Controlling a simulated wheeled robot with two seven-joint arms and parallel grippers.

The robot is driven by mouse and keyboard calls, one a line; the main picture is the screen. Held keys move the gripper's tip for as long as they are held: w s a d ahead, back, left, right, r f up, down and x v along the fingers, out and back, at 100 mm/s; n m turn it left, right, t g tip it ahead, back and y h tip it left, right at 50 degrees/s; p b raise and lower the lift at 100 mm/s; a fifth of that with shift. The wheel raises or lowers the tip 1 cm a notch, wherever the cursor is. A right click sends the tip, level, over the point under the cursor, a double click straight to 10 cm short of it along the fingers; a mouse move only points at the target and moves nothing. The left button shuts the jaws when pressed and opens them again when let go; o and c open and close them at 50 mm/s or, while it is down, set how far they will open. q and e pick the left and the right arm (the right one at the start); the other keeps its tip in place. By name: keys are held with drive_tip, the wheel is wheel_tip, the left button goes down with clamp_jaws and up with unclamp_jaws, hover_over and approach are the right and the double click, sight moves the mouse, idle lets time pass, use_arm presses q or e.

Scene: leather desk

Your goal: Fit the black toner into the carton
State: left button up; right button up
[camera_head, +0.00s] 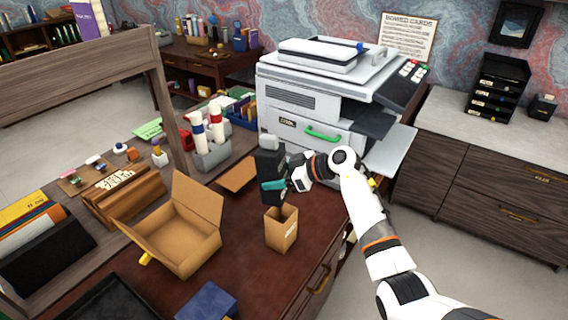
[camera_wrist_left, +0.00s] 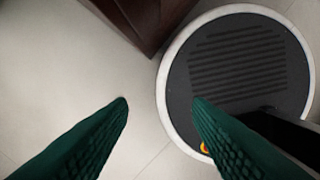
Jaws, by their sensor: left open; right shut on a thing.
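The black toner (camera_head: 269,163) is upright in the head view, with a grey part at its top. My right gripper (camera_head: 274,185) is shut on it from the right, a teal finger across its lower part. A small open carton (camera_head: 281,236) stands on the desk just below and in front of the toner. The toner's lower end appears near the carton's back rim; I cannot tell whether it is above or behind the opening. My left gripper (camera_wrist_left: 160,102) is open and empty over the floor in the left wrist view, and is not in the head view.
A larger open cardboard box (camera_head: 183,247) stands left of the carton on the brown desk (camera_head: 250,275). A grey holder (camera_head: 212,156) with rolls is behind it. A printer (camera_head: 310,110) stands at the back. A blue box (camera_head: 207,301) lies at the front edge.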

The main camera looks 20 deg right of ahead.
sight(287, 190)
drive_tip(key=m+t, duration=0.1)
drive_tip(key=d+m+t+h+p, duration=0.1)
drive_tip(key=shift+w+d+t, duration=0.25)
drive_tip(key=shift+w+t, duration=0.05)
use_arm(q)
drive_tip(key=shift+a+r, duration=0.15)
drive_tip(key=shift+r, duration=0.8)
use_arm(e)
drive_tip(key=shift+w+d+f+m+t+h, duration=0.2)
drive_tip(key=shift+d+f+m+t+h, duration=0.1)
drive_tip(key=shift+m, duration=0.2)
use_arm(q)
drive_tip(key=shift+r, duration=0.1)
use_arm(e)
drive_tip(key=shift+s+r+p, duration=0.1)
drive_tip(key=shift+r+p, duration=0.1)
drive_tip(key=shift+p, duration=0.5)
drive_tip(key=shift+s+d+f, duration=0.1)
drive_tip(key=shift+f, duration=0.7)
use_arm(q)
drive_tip(key=shift+f+b, duration=0.4)
drive_tip(key=shift+b, duration=0.6)
use_arm(e)
drive_tip(key=shift+f, duration=2.25)
use_arm(q)
drive_tip(key=shift+r, duration=0.2)
drive_tip(key=shift+r+p, duration=0.45)
drive_tip(key=shift+p, duration=0.2)
